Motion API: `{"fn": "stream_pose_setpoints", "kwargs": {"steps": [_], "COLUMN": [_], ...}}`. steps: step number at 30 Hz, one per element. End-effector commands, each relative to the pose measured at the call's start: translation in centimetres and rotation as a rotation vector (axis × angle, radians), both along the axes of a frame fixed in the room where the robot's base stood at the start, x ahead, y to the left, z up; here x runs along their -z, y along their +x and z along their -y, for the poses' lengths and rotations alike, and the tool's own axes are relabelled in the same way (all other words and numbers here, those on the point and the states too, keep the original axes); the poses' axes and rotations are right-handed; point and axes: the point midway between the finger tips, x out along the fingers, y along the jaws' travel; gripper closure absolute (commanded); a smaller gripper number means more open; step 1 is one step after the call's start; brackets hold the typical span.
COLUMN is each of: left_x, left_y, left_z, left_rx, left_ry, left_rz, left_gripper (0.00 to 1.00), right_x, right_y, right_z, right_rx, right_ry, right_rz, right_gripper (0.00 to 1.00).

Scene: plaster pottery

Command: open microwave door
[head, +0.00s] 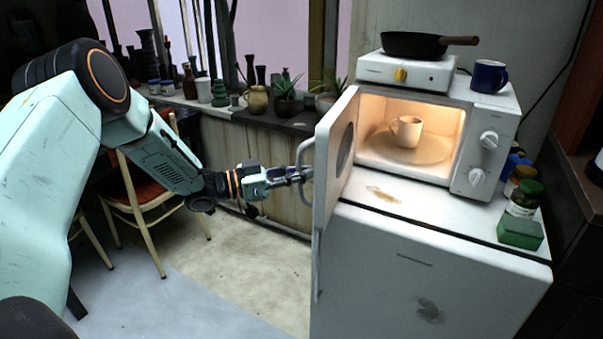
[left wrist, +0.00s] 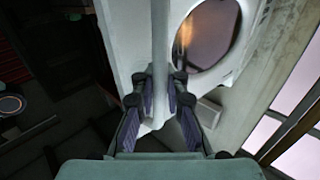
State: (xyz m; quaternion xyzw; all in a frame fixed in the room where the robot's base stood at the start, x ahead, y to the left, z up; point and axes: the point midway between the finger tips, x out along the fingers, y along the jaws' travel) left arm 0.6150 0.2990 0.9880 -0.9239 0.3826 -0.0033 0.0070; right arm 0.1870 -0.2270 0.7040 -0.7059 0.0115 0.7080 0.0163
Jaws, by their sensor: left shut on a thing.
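The microwave (head: 484,128) stands on a white fridge, and its door (head: 333,150) is swung wide open to the left. The lit inside shows a pale mug (head: 405,131) on the turntable. My left gripper (head: 303,175) is shut on the door handle (head: 306,165) at the door's outer edge. In the left wrist view the fingers (left wrist: 160,100) sit on both sides of the handle bar (left wrist: 159,40), with the door and its round window (left wrist: 208,35) behind. My right gripper is not in view.
A small hot plate (head: 410,73) with a black pan and a blue mug (head: 489,76) stand on top of the microwave. A green box (head: 520,231) and jars sit at the fridge top's right edge. A chair (head: 140,195) stands at left; pots line the window ledge.

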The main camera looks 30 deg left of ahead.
Motion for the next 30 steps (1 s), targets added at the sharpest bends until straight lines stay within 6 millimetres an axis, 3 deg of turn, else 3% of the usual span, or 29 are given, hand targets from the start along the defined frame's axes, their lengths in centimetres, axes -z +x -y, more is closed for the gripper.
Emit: {"fn": "stream_pose_setpoints", "kwargs": {"steps": [6,7,15,25,30], "left_x": [0.7,0.7,0.4,0.2,0.0], "left_y": [-0.5,-0.5,-0.3,-0.3,-1.3], "left_z": [0.2,0.2,0.0,-0.2,-1.5], "left_rx": [0.009,0.009,0.006,0.004,-0.001], "left_ry": [-0.001,-0.001,0.000,0.000,-0.001], "left_rz": [-0.016,-0.016,-0.010,-0.004,-0.003], "left_gripper": [1.00,0.89,0.66,0.65,0.65], "right_x": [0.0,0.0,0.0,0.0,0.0], "right_y": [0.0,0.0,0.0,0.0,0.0], "right_z": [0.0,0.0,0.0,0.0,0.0], "right_rx": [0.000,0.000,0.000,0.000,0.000], "right_ry": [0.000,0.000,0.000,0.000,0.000], "right_rz": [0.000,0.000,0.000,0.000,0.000], "right_gripper": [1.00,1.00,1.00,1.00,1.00]}}
